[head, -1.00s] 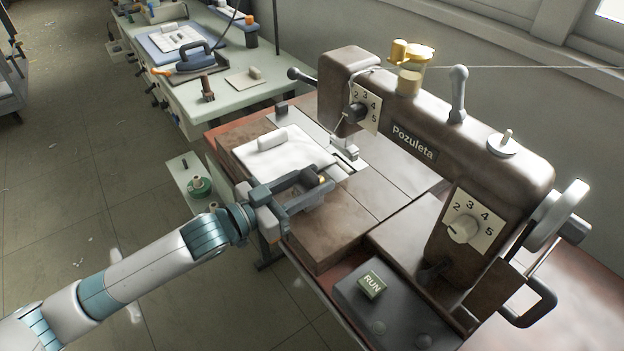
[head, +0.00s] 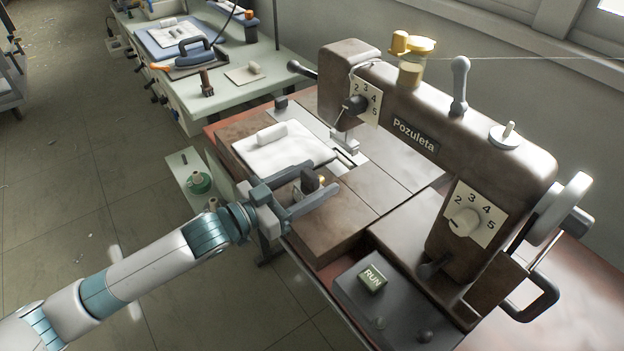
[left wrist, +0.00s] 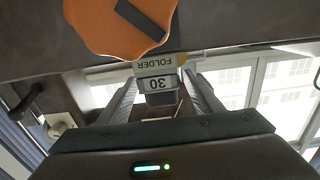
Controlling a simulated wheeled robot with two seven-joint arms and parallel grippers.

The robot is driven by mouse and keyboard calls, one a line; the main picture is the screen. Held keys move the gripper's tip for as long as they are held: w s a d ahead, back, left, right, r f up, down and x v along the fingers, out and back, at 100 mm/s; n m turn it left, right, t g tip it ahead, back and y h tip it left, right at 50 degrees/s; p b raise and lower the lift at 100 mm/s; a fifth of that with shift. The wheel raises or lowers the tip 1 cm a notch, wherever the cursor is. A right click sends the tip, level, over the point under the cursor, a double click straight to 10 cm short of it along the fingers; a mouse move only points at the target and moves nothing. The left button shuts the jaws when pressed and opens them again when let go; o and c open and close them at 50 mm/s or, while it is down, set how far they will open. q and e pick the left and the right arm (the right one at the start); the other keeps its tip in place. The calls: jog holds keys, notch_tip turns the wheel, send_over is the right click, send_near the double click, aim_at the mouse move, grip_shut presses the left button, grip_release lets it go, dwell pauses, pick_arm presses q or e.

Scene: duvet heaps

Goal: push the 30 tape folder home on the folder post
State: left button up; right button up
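The 30 tape folder (left wrist: 157,72) shows in the left wrist view, with its "30" and "FOLDER" labels upside down. In the head view a small dark block (head: 311,183) with a yellowish tip stands near the edge of the sewing bed, and it appears to be the folder. My left gripper (head: 312,185) is open, its fingers on either side of the folder with gaps showing in the left wrist view (left wrist: 160,103). The folder post is not clearly visible, and I cannot tell how far the folder sits on it. My right gripper is out of view.
The brown sewing machine (head: 440,145) rises on the right, with a RUN button (head: 372,279) in front. A side bench (head: 225,92) holds an iron. An orange scalloped disc (left wrist: 120,25) fills the top of the left wrist view.

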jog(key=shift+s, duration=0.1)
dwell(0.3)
pick_arm(q)
jog(key=shift+s+a, duration=0.1)
jog(key=shift+a, duration=0.05)
jog(key=shift+s+a+f, duration=0.1)
jog(key=shift+s+a, duration=0.1)
jog(key=shift+a, duration=0.1)
jog(key=b+v, duration=0.2)
jog(key=v, duration=1.4)
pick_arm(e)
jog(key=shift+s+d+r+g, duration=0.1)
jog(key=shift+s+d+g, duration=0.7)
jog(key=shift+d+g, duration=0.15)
pick_arm(q)
jog(key=shift+s+a, duration=0.15)
jog(key=shift+a, duration=0.05)
